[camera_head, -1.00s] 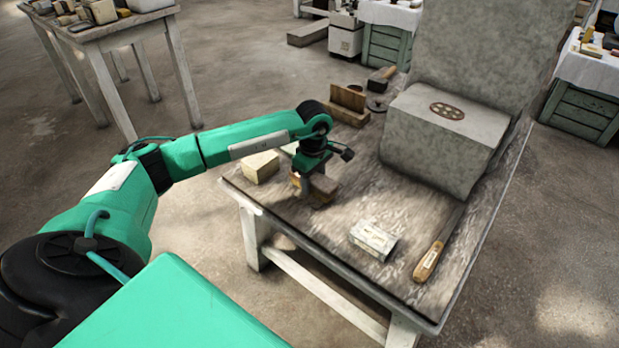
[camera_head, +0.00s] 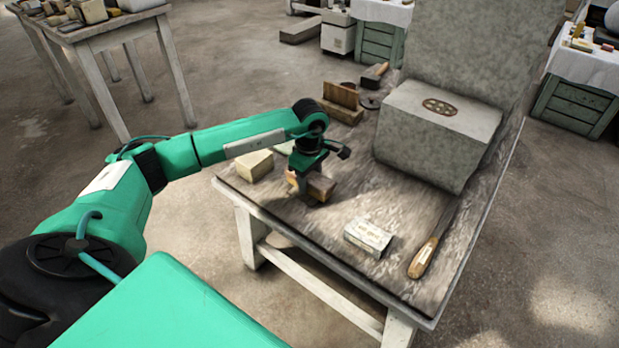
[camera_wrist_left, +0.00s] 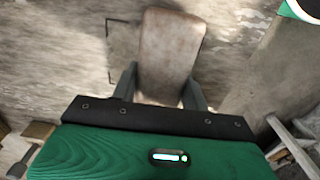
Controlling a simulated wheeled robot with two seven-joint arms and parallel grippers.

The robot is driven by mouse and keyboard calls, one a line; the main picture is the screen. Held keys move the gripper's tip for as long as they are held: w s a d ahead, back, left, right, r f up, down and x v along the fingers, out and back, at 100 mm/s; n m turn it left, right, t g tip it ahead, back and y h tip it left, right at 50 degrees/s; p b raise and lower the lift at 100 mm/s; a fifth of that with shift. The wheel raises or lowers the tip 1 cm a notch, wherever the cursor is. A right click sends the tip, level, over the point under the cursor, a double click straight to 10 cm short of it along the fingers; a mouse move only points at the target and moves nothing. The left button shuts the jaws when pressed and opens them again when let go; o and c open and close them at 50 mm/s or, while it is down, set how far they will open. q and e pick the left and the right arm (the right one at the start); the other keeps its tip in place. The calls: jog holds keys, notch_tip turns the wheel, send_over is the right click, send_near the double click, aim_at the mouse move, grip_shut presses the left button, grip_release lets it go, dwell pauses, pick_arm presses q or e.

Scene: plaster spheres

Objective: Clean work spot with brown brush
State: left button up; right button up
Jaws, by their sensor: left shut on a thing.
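The brown brush (camera_head: 322,186) is in my left gripper (camera_head: 310,187), low over the worn grey work table (camera_head: 285,212) near its left end. In the left wrist view the brush (camera_wrist_left: 170,50) is a brown block with rounded corners, between the two fingers of the left gripper (camera_wrist_left: 160,85). Its bristles are hidden, and I cannot tell whether it touches the table. Thin dark corner lines (camera_wrist_left: 108,50) mark a spot on the tabletop to the left of the brush in the wrist view; the brush covers part of that area. My right gripper is out of view.
A pale block (camera_head: 254,166) stands left of the gripper. A small labelled box (camera_head: 368,237) and a wooden-handled tool (camera_head: 424,257) lie toward the front right. A large stone block (camera_head: 440,130) fills the back right. A wooden holder (camera_head: 340,103) stands behind the gripper.

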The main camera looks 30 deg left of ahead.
pick_arm(q)
jog(key=shift+f+b, duration=0.35)
jog(key=shift+f, duration=0.2)
jog(key=shift+d, duration=0.15)
jog(key=shift+d+r, duration=0.1)
jog(key=shift+d, duration=0.3)
jog(key=shift+s+d, duration=0.1)
jog(key=shift+d, duration=0.5)
jog(key=shift+a, duration=0.1)
